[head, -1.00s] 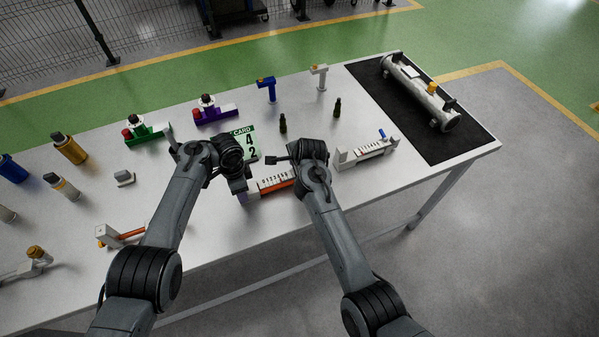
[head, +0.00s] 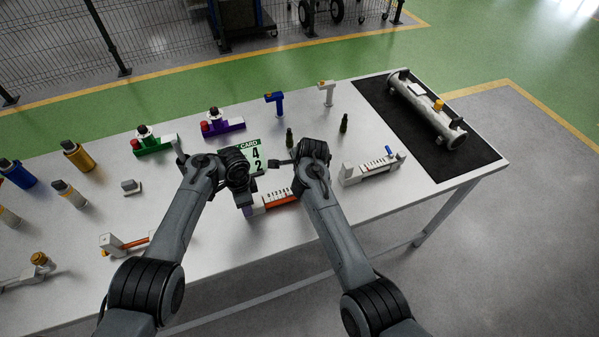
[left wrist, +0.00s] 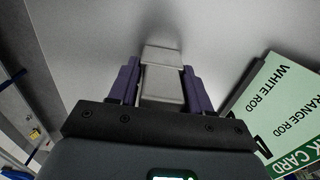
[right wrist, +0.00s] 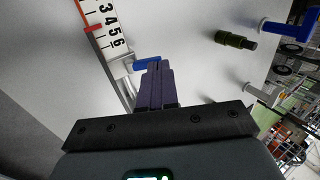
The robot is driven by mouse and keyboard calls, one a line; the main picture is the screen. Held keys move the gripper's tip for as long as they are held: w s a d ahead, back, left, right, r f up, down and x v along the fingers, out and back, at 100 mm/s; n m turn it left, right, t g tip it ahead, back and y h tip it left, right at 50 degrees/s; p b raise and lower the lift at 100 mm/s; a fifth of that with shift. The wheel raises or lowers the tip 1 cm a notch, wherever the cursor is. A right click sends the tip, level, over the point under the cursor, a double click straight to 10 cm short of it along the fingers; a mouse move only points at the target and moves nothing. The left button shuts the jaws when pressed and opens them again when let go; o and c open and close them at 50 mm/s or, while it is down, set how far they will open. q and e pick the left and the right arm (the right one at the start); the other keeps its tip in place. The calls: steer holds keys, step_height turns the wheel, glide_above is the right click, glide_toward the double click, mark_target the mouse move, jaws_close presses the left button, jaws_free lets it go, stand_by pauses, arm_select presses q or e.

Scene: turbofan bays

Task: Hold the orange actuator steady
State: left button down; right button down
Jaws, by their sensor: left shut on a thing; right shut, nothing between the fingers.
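The orange actuator (head: 275,199), a pale bar with a numbered scale and an orange strip, lies on the table near its front edge, partly behind my right arm. My left gripper's purple fingers (left wrist: 162,84) are shut on its pale grey end block (left wrist: 162,55), at the left end in the head view. My right gripper's fingers (right wrist: 154,75) are shut and empty, with their tips right by a blue lever (right wrist: 147,63) at the end of the scale (right wrist: 103,25). I cannot tell whether they touch it. The right fingertips are hidden in the head view.
A green card (head: 248,157) lies behind the actuator. Another actuator with a blue lever (head: 372,168) lies to the right. A metal cylinder (head: 428,108) lies on a black mat (head: 477,154).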

steer(key=shift+r, duration=0.1)
stand_by(0.3)
steer(key=v, duration=1.4)
steer(key=shift+w, duration=0.15)
